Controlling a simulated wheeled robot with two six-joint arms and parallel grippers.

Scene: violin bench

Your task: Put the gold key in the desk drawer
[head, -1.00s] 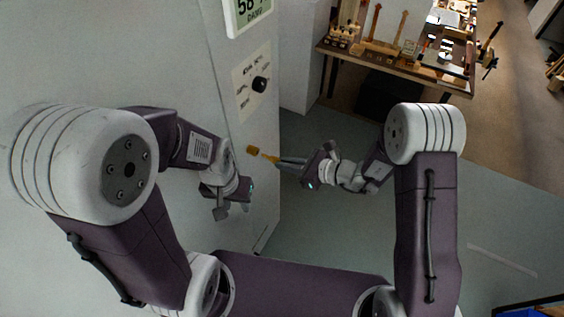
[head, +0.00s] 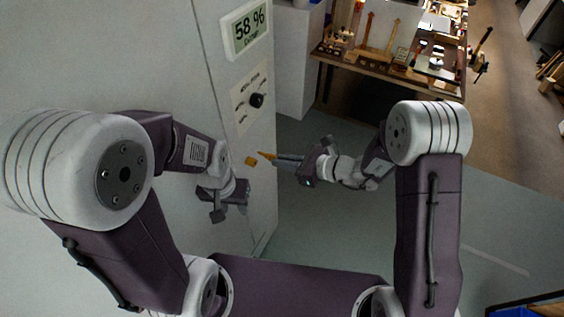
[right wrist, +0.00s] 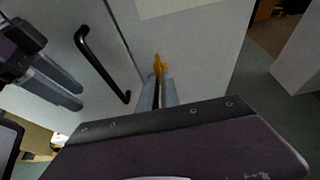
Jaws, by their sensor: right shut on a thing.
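The gold key (head: 266,156) is in the tips of my right gripper (head: 288,159), which is shut on it and points left toward the pale cabinet. In the right wrist view the key (right wrist: 158,66) sticks out beyond the fingertips, in front of a pale panel. My left gripper (head: 231,211) is open and empty beside the cabinet; it also shows at the upper left of the right wrist view (right wrist: 62,88). A small orange piece (head: 250,161) shows left of the key; I cannot tell whether it belongs to it. No desk drawer is recognisable.
A wooden bench (head: 390,66) with violin parts and tools stands at the back right. Grey floor is clear in the middle.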

